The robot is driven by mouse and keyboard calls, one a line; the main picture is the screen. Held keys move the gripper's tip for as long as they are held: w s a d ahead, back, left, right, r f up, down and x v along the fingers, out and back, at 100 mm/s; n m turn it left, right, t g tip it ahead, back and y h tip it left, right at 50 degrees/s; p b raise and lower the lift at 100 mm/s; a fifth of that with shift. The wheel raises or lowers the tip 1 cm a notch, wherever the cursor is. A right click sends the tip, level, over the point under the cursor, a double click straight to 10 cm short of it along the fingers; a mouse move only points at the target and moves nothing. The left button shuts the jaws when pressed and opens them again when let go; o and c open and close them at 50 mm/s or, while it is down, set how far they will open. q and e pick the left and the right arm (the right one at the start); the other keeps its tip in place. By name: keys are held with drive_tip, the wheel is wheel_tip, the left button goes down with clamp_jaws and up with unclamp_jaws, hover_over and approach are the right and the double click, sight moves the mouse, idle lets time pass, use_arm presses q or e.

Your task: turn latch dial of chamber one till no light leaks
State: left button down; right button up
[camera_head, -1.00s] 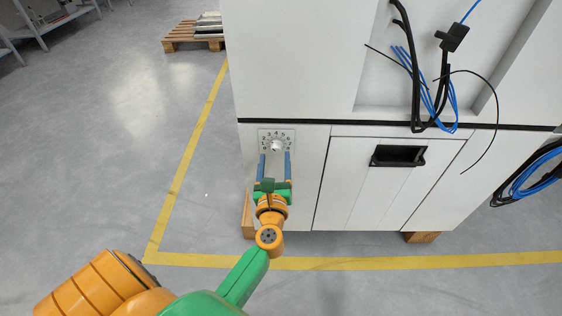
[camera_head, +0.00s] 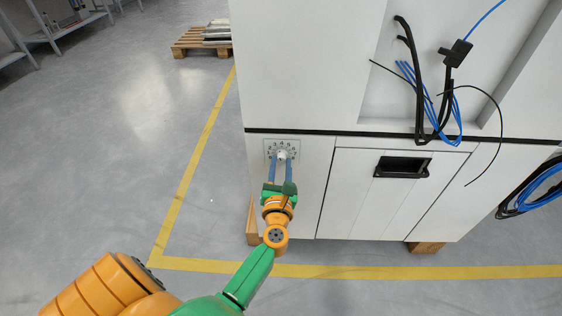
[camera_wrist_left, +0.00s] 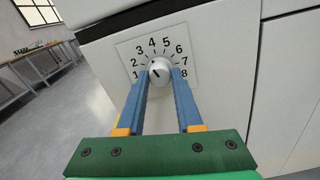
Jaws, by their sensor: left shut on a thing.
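The latch dial is a round pale knob (camera_wrist_left: 160,70) on a white plate (camera_wrist_left: 126,48) numbered 1 to 8. In the head view the knob (camera_head: 282,155) sits low on the left of the white chamber (camera_head: 303,60). My left gripper (camera_head: 281,160) reaches it from below. In the wrist view its two blue fingers (camera_wrist_left: 160,80) lie on either side of the knob and are shut on it. A small dark mark shows on the knob, but I cannot tell surely which number it points to. I see no leaking light. My right gripper is out of view.
A panel with a black recessed handle (camera_head: 402,167) is right of the dial. Black and blue cables (camera_head: 432,100) hang above it, and a cable coil (camera_head: 530,190) is at the right edge. Yellow tape (camera_head: 190,180) marks the open grey floor. A loaded pallet (camera_head: 201,44) stands behind.

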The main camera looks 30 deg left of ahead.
use_arm(q)
drive_tip(key=c, duration=0.6)
unclamp_jaws()
drive_tip(key=shift+o, duration=0.2)
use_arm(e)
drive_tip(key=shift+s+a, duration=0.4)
use_arm(q)
drive_tip(key=shift+s, duration=0.15)
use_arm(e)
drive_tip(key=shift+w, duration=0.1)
use_arm(q)
drive_tip(key=v, duration=0.7)
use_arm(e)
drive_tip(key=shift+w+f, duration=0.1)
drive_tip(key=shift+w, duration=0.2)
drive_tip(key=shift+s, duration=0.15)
